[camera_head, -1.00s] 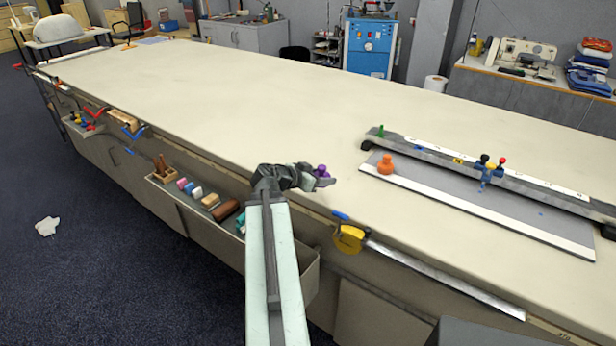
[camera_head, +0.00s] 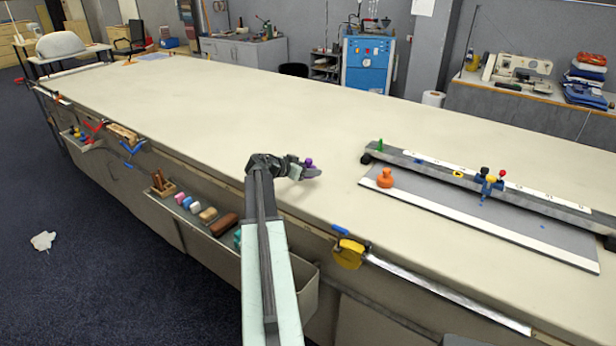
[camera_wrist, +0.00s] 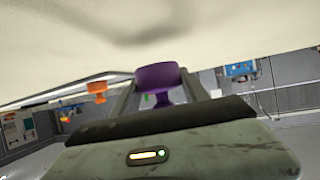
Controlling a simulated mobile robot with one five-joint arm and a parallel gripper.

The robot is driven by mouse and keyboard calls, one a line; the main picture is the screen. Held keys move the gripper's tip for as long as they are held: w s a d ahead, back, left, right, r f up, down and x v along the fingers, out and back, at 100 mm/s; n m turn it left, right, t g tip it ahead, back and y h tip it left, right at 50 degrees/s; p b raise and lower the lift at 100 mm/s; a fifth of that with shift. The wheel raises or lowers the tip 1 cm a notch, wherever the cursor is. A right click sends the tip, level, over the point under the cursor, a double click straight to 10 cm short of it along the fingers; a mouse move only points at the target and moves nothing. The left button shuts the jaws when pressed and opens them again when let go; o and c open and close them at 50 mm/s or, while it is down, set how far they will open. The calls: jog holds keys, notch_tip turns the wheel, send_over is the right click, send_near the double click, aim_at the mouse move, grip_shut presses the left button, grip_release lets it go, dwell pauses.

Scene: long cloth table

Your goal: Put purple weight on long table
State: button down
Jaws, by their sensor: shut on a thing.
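The purple weight (camera_head: 309,163) is held at the tip of my gripper (camera_head: 305,171), above or at the near part of the long table (camera_head: 240,110). In the wrist view the purple weight (camera_wrist: 158,78) stands out between the two fingers, its broad end towards the pale table surface (camera_wrist: 60,45). My gripper is shut on it. The head view does not show clearly whether the weight touches the cloth. Part of the weight is hidden by the fingers.
An orange weight (camera_head: 385,178) stands on a grey board (camera_head: 470,205) at the right, beside a long rail (camera_head: 430,162). A yellow tape measure (camera_head: 348,254) hangs at the near edge. Trays with blocks (camera_head: 207,214) line the table's side. The table's middle is clear.

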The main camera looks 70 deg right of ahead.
aim_at(308, 182)
jog(key=f+b, duration=0.4)
jog(key=shift+w+d, duration=0.2)
jog(key=shift+d, duration=0.1)
jog(key=shift+r, duration=0.25)
jog(key=shift+f, duration=0.15)
jog(key=c, duration=0.6)
grip_release()
jog(key=shift+w+a+r+p, duration=0.1)
jog(key=shift+a+r+p, duration=0.15)
jog(key=shift+r+p, duration=0.15)
jog(key=p+v, duration=0.4)
jog(key=v, duration=0.6)
jog(key=shift+w+a+r+p, duration=0.15)
jog(key=shift+a+p, duration=0.1)
jog(key=shift+p, duration=0.15)
jog(key=shift+w+a+r, duration=0.1)
jog(key=shift+w+a, duration=0.1)
jog(key=shift+a, duration=0.15)
